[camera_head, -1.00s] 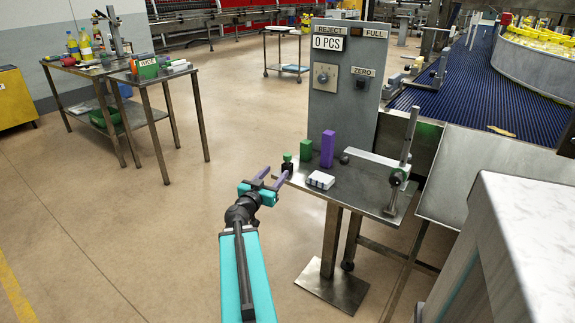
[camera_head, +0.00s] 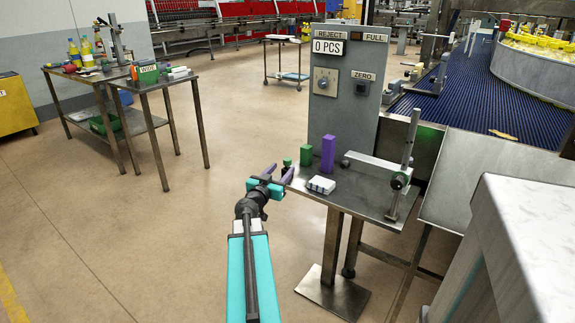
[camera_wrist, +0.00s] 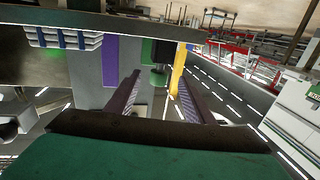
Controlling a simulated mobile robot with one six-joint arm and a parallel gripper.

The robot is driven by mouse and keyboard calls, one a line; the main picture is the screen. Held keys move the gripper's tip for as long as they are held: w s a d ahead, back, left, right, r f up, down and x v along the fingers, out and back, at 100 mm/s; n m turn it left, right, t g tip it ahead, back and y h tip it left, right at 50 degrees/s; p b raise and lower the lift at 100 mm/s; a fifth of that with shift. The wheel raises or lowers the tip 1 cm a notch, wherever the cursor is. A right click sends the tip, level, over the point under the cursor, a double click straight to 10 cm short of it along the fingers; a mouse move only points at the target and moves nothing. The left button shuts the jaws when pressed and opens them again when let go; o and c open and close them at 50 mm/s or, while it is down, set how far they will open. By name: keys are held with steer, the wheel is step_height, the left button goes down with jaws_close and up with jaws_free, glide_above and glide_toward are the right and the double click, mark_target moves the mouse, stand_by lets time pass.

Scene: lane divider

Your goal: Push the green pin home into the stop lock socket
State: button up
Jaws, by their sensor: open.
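The green pin (camera_head: 287,162) stands upright at the left edge of the small metal table, on a black stop lock socket (camera_head: 286,171) partly hidden by my gripper. My gripper (camera_head: 280,170) is open, its two purple fingers pointing at the pin from the near left side. In the wrist view, which looks upside down, the green pin (camera_wrist: 158,80) and dark socket (camera_wrist: 163,52) appear between the spread fingers of my gripper (camera_wrist: 158,78). I cannot tell whether the fingers touch the pin. How deep the pin sits in the socket is not clear.
A clamp post with a horizontal bar (camera_head: 373,165) is at the right. A grey control panel (camera_head: 342,90) rises behind.

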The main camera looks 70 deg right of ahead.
mark_target(286, 165)
steer(key=shift+d, duration=0.25)
steer(key=shift+s+d+p, duration=0.2)
steer(key=shift+d+p, duration=0.4)
steer(key=shift+d, duration=1.95)
steer(key=c, duration=1.1)
steer(key=shift+c, duration=0.2)
